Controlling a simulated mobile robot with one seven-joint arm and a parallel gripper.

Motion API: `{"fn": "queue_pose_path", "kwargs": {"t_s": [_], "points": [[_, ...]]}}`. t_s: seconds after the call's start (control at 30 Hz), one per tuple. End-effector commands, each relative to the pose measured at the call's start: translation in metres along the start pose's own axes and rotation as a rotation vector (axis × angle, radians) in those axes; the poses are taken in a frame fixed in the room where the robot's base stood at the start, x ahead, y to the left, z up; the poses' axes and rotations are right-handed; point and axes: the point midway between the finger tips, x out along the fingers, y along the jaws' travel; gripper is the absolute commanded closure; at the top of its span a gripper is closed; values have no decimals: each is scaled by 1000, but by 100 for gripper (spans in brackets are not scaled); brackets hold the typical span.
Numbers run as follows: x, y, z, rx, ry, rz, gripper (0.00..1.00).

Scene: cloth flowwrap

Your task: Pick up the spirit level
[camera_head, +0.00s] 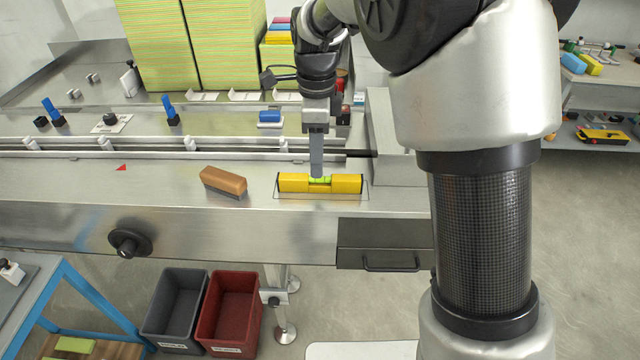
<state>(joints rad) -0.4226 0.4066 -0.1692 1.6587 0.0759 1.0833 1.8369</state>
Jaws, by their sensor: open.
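The spirit level (345,184) is a yellow bar with a green vial in its middle. It lies flat along the front part of the steel machine bed, inside a thin outlined rectangle. My gripper (317,172) points straight down at the level's middle, its fingertips at the vial. It is open, seen edge-on, so one finger hides the other. Whether the fingers straddle the level or touch it cannot be told from this view.
A brown block (223,181) lies on the bed left of the level. A raised steel housing (396,140) stands to the right. A guide rail (150,147) runs behind. Grey (176,308) and red (229,312) bins stand on the floor. Bed space between block and level is clear.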

Motion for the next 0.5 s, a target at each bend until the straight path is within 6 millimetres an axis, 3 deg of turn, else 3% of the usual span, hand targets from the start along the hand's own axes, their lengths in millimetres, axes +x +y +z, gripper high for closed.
{"fn": "queue_pose_path", "kwargs": {"t_s": [0.27,0.5], "points": [[22,0,-2,0,0,1,58],[58,-1,-6,0,1,2,58]]}}
